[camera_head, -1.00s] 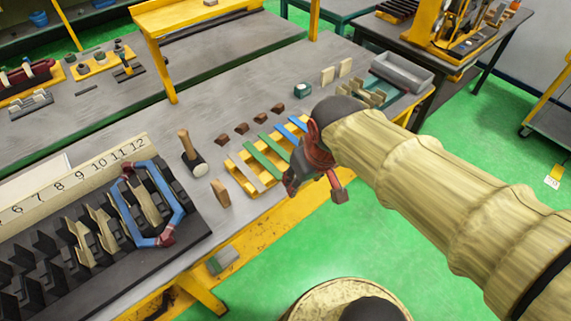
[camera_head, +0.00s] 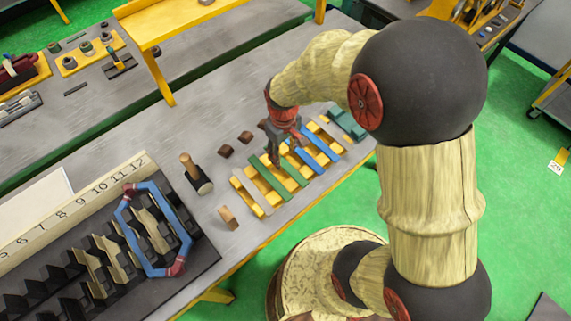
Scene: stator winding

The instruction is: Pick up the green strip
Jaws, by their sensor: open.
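Several colored strips lie side by side on a yellow slatted rack (camera_head: 240,188) on the grey workbench. A long green strip (camera_head: 268,178) lies beside a beige strip at the left end. A second green strip (camera_head: 294,174) lies to its right, with its upper end hidden by my gripper. Blue strips (camera_head: 323,147) follow further right. My gripper (camera_head: 286,156) is open and points down over the upper ends of the green strips. I cannot tell whether it touches them. Nothing shows between its fingers.
Small brown blocks (camera_head: 245,137) lie behind the rack. A black slotted stator (camera_head: 100,262) with a blue coil (camera_head: 126,232) and numbered ruler (camera_head: 72,205) fills the lower left.

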